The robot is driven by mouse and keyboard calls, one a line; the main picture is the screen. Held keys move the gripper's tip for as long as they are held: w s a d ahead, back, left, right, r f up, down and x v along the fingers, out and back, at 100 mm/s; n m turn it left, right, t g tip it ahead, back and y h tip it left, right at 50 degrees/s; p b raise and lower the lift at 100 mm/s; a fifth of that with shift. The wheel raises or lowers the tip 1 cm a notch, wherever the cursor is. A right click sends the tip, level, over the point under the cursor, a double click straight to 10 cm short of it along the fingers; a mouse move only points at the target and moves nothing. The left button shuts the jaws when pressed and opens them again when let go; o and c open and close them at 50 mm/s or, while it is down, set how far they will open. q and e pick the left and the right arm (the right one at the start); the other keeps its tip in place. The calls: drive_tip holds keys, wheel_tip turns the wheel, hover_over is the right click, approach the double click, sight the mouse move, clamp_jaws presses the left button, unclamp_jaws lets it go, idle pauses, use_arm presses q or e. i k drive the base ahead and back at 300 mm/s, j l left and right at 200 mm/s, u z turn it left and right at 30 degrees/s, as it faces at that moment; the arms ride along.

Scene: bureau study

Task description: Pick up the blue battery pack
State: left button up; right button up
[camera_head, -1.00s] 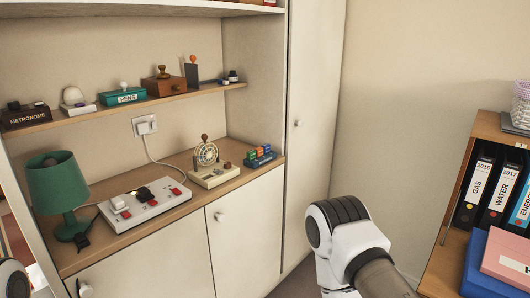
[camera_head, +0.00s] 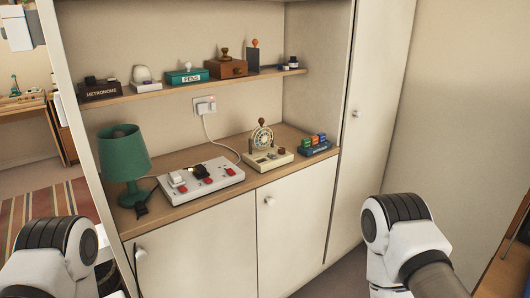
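A dark blue holder (camera_head: 315,149) stands at the right end of the wooden counter. Several small coloured blocks sit upright in it, green and orange among them, and a blue block (camera_head: 306,143) that looks like the blue battery pack. The blocks are small in this view and their lettering cannot be read. Neither gripper shows in the head view. Only links of my arms show at the lower left and lower right, well short of the counter.
On the counter are a green lamp (camera_head: 124,157), a white power strip (camera_head: 205,182) with plugs and a cord, and a dial device (camera_head: 266,154). A shelf (camera_head: 190,89) with several small things hangs above. Cupboard doors (camera_head: 295,220) close the front below.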

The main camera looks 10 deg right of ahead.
sight(322, 137)
drive_tip(key=i+l+u, duration=0.15)
drive_tip(key=i+l, duration=0.15)
drive_tip(key=i+l+u, duration=0.1)
drive_tip(key=i+l, duration=0.2)
drive_tip(key=i+l+u, duration=0.15)
drive_tip(key=i+l, duration=0.15)
drive_tip(key=l, duration=0.15)
drive_tip(key=i+l+u, duration=0.15)
drive_tip(key=l, duration=0.25)
drive_tip(key=i+l+u, duration=0.1)
drive_tip(key=i+l, duration=0.2)
drive_tip(key=l, duration=0.15)
